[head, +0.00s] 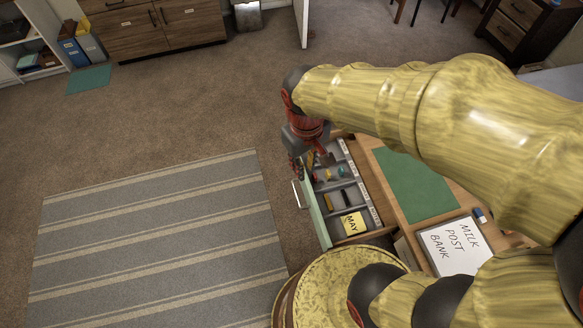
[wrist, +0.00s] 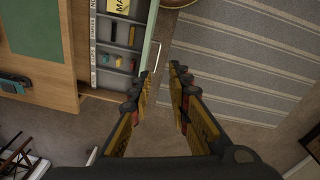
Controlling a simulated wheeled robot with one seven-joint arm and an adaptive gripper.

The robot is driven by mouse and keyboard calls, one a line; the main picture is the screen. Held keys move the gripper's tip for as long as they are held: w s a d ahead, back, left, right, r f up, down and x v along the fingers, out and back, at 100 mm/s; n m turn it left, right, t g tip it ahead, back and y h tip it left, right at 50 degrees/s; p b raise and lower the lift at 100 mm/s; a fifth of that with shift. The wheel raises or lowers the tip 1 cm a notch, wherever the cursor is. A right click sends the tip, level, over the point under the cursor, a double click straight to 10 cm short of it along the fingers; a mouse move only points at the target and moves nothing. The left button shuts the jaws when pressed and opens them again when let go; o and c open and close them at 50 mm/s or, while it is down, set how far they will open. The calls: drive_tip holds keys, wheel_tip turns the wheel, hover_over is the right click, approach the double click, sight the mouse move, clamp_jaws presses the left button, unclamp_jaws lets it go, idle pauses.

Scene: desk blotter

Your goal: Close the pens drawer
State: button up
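The open drawer (head: 318,215) sticks out from the desk's left side in the head view, with a pale green front. It also shows in the wrist view (wrist: 148,45). A thin bar handle (head: 296,194) is on its outer face, and shows in the wrist view too (wrist: 157,54). A grey divided tray (head: 334,187) inside holds small items and a yellow pad marked MAY (head: 352,223). My gripper (wrist: 162,75) is open and empty, near the drawer front's far end. In the wrist view its left finger overlaps the front's edge; contact cannot be told.
The wooden desk top (head: 385,183) carries a green blotter (head: 412,185), a whiteboard with writing (head: 455,247) and a blue-and-white item (head: 480,215). A striped rug (head: 160,240) covers open floor left of the drawer. Cabinets stand well back.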

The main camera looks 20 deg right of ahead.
drive_tip(key=w+a+f+n, duration=0.1)
drive_tip(key=w+f+n, duration=0.2)
drive_tip(key=f, duration=0.3)
drive_tip(key=w+a+f+n+g+h, duration=0.1)
drive_tip(key=w+f+n, duration=0.2)
drive_tip(key=f, duration=0.3)
drive_tip(key=w+a+f+n+g+h, duration=0.1)
drive_tip(key=w+a+f+n, duration=0.1)
drive_tip(key=w+f, duration=0.2)
wheel_tip(320, 180, down, 2)
drive_tip(key=shift+f+n, duration=0.1)
drive_tip(key=shift+n, duration=0.3)
clamp_jaws()
drive_tip(key=w+a+f+n+t, duration=0.1)
drive_tip(key=w+f+n, duration=0.1)
drive_tip(key=w+n, duration=0.45)
drive_tip(key=d+f+b, duration=0.4)
drive_tip(key=d+f, duration=0.2)
drive_tip(key=f, duration=0.3)
drive_tip(key=shift+w+d+f, duration=0.15)
drive_tip(key=shift+w+f, duration=0.05)
drive_tip(key=shift+w, duration=0.1)
